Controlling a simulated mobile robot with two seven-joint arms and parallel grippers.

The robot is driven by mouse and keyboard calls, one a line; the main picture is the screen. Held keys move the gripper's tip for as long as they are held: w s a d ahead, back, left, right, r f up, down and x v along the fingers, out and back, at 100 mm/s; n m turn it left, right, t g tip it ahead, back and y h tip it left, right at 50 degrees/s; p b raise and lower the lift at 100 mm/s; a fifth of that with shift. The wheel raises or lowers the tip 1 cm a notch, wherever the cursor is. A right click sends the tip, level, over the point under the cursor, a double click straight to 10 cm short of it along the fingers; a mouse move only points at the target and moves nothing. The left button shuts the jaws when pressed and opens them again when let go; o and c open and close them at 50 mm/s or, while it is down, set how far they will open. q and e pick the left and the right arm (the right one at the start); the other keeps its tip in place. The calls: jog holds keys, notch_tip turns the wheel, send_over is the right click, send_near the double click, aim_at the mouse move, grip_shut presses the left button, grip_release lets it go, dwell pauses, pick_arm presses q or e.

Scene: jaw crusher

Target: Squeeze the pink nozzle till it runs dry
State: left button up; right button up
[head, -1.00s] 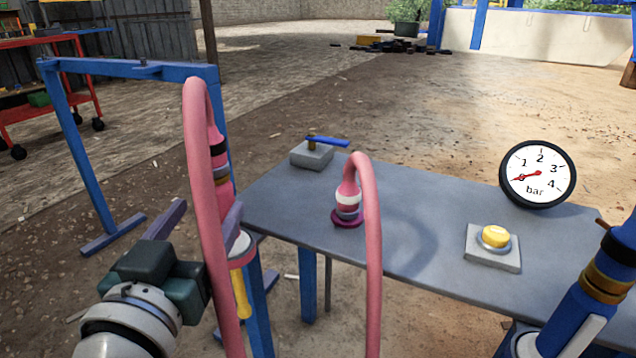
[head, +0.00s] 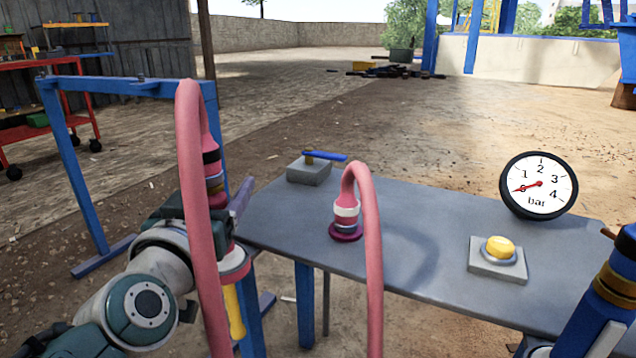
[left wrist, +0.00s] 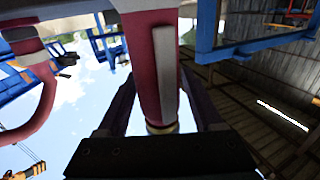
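A pink nozzle (head: 211,150) with black and brown bands hangs upright at the left on a looping pink hose (head: 190,210). A yellow grip (head: 234,312) shows below it. My left gripper (head: 238,205) is at this nozzle, partly hidden behind the hose. In the left wrist view the nozzle's pink-red body (left wrist: 150,75), with a pale grey strip, stands between the two spread fingers (left wrist: 160,100). Gaps show beside it; contact cannot be told. My right gripper is out of view.
The grey table (head: 420,235) carries a blue-handled valve block (head: 310,171), a yellow button (head: 500,248) and a bar gauge (head: 539,185) with its needle near 0. A banded blue body (head: 605,290) stands at the right. A blue frame (head: 75,170) stands at the left.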

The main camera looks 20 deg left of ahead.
pick_arm(q)
grip_shut()
dwell(0.3)
jog(key=shift+o, duration=1)
grip_release()
jog(key=shift+s, duration=0.1)
jog(key=v, duration=0.7)
jog(key=shift+s, duration=0.2)
